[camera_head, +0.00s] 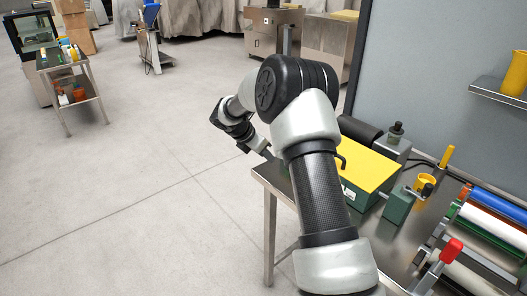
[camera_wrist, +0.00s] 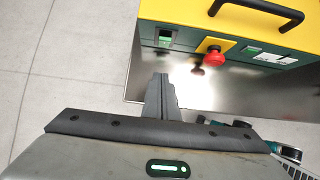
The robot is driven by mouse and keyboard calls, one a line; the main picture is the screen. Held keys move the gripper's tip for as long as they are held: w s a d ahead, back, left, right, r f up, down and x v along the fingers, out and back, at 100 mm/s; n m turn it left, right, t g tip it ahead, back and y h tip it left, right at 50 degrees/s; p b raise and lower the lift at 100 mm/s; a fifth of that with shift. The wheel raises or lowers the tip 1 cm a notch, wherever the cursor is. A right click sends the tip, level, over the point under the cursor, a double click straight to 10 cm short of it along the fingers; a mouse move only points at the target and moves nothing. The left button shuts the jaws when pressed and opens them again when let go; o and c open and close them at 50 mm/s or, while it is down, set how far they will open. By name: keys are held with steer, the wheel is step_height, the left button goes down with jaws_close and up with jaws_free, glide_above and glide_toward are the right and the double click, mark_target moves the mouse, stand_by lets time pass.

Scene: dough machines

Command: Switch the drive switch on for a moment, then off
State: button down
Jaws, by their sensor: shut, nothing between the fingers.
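The green machine box with a yellow lid (camera_head: 371,158) stands on the steel table, partly hidden behind my arm. Its front panel (camera_wrist: 233,48) shows at the top of the wrist view. A small switch with a pale frame and a green part (camera_wrist: 165,38) sits at the panel's left; its label is too small to read, and I cannot tell its position. A red mushroom button (camera_wrist: 213,55) on a yellow plate is to its right. My gripper (camera_wrist: 161,77) is shut and empty, its fingertips short of the panel and apart from the switch.
A black handle (camera_wrist: 258,8) arches over the lid. A grey wall panel (camera_head: 440,75) stands behind.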

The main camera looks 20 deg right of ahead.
steer(key=x, duration=0.4)
steer(key=shift+w+d+r, duration=0.2)
steer(key=shift+d+r, duration=0.1)
steer(key=shift+d, duration=0.25)
steer(key=shift+w+d+r, duration=0.2)
steer(key=shift+d+r, duration=0.1)
steer(key=shift+d, duration=0.25)
steer(key=shift+w+d+r, duration=0.2)
steer(key=shift+d+r, duration=0.05)
steer(key=shift+d, duration=0.35)
steer(key=p, duration=0.2)
steer(key=d+r+y+p, duration=0.1)
steer(key=p, duration=0.1)
steer(key=shift+w+r+p, duration=0.15)
steer(key=shift+r+p, duration=0.15)
steer(key=shift+a+f+b, duration=0.1)
steer(key=shift+f+b, duration=0.5)
steer(key=shift+b, duration=0.1)
steer(key=shift+r, duration=0.2)
